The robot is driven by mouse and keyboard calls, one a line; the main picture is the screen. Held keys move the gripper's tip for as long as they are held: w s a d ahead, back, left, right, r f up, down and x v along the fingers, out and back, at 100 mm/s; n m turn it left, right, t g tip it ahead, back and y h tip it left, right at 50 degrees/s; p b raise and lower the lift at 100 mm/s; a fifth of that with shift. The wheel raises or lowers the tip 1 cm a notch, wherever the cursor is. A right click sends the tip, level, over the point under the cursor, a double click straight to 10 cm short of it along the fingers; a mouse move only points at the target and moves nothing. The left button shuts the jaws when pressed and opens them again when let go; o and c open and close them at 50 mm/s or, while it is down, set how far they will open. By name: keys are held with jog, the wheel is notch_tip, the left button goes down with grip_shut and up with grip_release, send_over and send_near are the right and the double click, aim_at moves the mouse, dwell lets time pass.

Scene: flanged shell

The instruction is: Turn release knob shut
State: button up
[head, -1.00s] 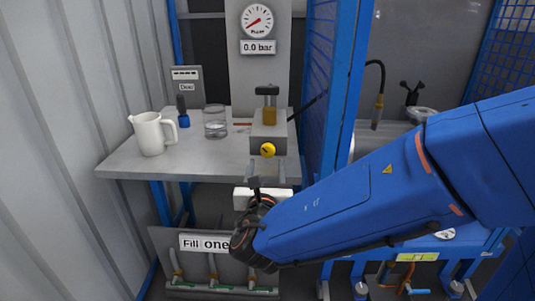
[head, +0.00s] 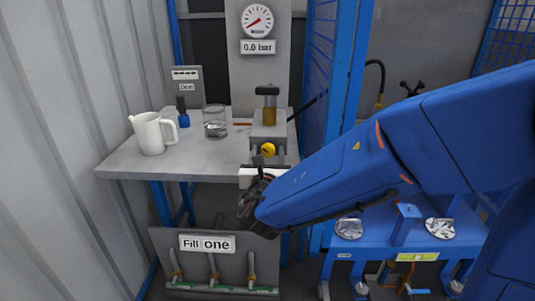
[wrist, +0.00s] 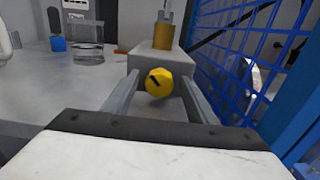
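The release knob (head: 267,149) is a small yellow round knob on the front of a grey block (head: 270,128) at the bench's right end. In the wrist view the knob (wrist: 159,81) shows a short dark mark on its face. My gripper (wrist: 155,84) is open, with one finger on each side of the knob. Gaps show beside the knob, and I cannot tell whether the fingertips reach as far as it. In the head view my gripper (head: 266,158) is just below and in front of the knob, and its fingers are partly hidden.
A gauge (head: 257,21) above a "0.0 bar" sign stands behind the block. A white jug (head: 150,134) and a glass of water (head: 214,122) stand on the bench (head: 190,158), left of the knob. A blue mesh panel (wrist: 235,75) rises close on the right.

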jog(key=c, duration=1)
jog(key=shift+m, duration=0.4)
jog(key=m, duration=0.3)
jog(key=shift+d+m, duration=0.1)
jog(key=shift+m, duration=0.2)
jog(key=shift+f+m, duration=0.1)
jog(key=shift+m, duration=2.1)
jog(key=o, duration=1.1)
jog(key=shift+s, duration=0.1)
jog(key=shift+d, duration=0.1)
